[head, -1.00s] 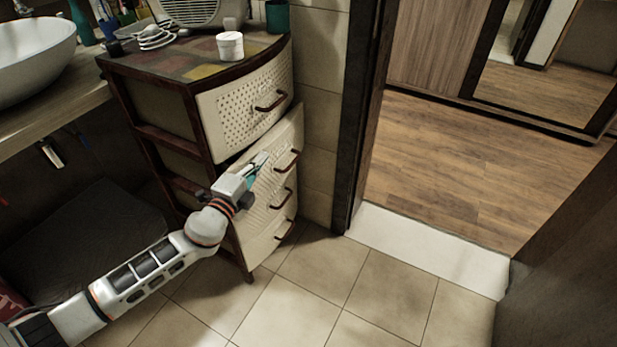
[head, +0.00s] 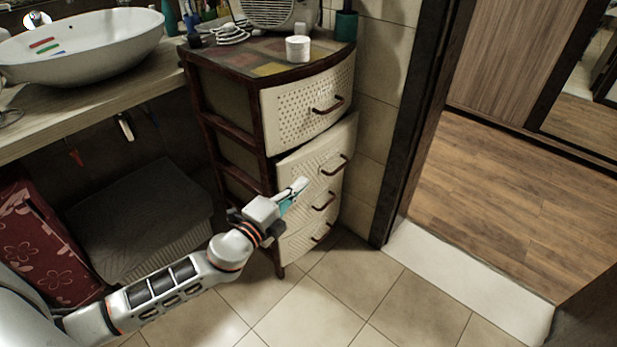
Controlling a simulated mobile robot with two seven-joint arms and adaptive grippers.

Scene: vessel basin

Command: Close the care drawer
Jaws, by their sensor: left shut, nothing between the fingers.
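A dark brown drawer unit (head: 228,115) with cream perforated fronts stands in the middle of the head view. Its top drawer (head: 290,118) looks flush with the frame. The second drawer (head: 312,158) sticks out a little beyond the one above. Lower drawers (head: 322,222) with brown handles sit beneath it. No label shows which one is the care drawer. My left gripper (head: 297,190) is shut and empty, in front of the fronts, left of and below the second drawer's handle (head: 336,166). I cannot tell whether it touches a front. My right gripper is out of view.
A white jar (head: 298,48), a teal cup (head: 346,26) and a fan heater (head: 275,12) stand on the unit. A white basin (head: 85,45) is on the counter at left. A door frame (head: 425,120) stands at right. The tiled floor (head: 300,310) in front is clear.

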